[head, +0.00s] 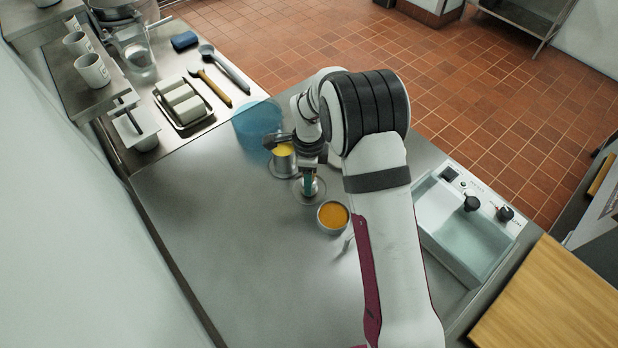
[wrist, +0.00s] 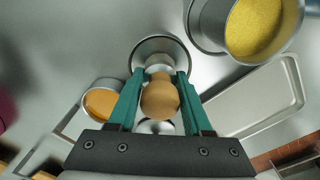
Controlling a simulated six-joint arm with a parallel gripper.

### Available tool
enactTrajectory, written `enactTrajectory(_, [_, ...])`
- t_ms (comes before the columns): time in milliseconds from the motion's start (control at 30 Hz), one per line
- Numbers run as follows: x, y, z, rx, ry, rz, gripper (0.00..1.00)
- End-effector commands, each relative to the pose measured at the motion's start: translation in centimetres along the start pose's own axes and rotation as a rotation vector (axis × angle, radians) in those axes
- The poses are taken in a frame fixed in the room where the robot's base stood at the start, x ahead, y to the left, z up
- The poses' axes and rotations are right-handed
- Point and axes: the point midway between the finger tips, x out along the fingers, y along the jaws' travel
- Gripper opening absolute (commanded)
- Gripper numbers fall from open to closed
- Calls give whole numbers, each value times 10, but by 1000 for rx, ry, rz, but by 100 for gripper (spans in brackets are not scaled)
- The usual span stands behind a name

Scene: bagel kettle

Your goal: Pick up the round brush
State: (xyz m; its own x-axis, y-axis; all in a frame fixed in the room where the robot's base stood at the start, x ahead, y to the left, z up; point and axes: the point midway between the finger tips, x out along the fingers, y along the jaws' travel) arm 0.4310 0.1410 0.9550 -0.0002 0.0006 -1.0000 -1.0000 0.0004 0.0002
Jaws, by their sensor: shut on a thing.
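The round brush shows in the wrist view as a tan, ball-shaped knob (wrist: 160,98) between the teal fingers of my gripper (wrist: 157,82). The fingers are shut on this knob from both sides. Its lower part is mostly hidden below the knob. A round metal dish (wrist: 142,50) shows just beyond the fingertips. In the head view my gripper (head: 308,187) points down over this dish (head: 299,197), and the brush is mostly hidden by the fingers. I cannot tell whether the brush touches the dish.
A bowl of orange contents (head: 333,215) stands close to my gripper, and a pot of yellow contents (head: 283,155) is behind it. A blue translucent round thing (head: 255,118) is farther back. A water basin (head: 462,235) lies right. The steel counter (head: 220,240) is clear at left.

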Motion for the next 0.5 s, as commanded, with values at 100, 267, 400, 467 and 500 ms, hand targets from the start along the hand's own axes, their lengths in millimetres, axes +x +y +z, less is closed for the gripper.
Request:
enactTrajectory(100, [-7,-1,0,-1,-1,-3,0])
enactTrajectory(267, [-32,-1,0,0,-1,-4,0])
enactTrajectory(400, [-54,4,-21,4,0,-3,0])
enactTrajectory(467, [-62,7,-35,4,0,-3,0])
enactTrajectory(500, [-68,9,-44,5,0,-2,0])
